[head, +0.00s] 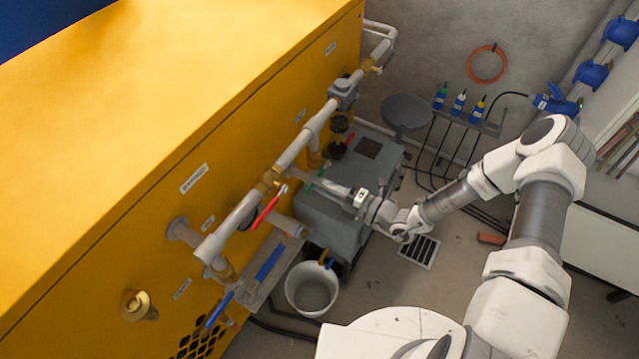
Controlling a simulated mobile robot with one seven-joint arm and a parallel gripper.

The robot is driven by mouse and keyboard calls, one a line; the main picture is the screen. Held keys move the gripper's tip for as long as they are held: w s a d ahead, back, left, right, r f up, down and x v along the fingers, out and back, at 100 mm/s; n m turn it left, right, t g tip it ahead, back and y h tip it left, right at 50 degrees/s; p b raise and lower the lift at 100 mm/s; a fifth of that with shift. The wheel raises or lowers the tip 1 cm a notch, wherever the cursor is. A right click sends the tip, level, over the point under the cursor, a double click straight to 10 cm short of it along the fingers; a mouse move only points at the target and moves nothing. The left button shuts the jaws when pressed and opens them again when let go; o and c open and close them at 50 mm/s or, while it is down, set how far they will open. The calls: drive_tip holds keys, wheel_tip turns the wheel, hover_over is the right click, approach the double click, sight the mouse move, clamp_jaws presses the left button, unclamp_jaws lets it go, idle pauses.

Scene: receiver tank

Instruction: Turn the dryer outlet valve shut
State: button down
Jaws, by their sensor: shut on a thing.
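My gripper (318,182) reaches in from the right to the pipework on the yellow cabinet. Its fingers are shut on what looks like a green lever (322,171), which shows in small pieces on both sides of the fingers. The fingers hide most of this lever and its valve body. Just to the left, a red lever (266,212) hangs slanting down from a brass valve (268,179) on the grey pipe (240,213). The labels are too small to read, so I cannot tell which valve is the dryer outlet.
The yellow cabinet (150,130) fills the left. Blue levers (268,262) sit low on it, by a white bucket (312,288). A grey box unit (330,222) stands below my gripper. Bottles (459,103) stand on a shelf behind.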

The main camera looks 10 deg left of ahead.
drive_tip(key=shift+s, duration=0.1)
drive_tip(key=c, duration=0.8)
unclamp_jaws()
drive_tip(key=v, duration=1.7)
drive_tip(key=shift+d, duration=0.2)
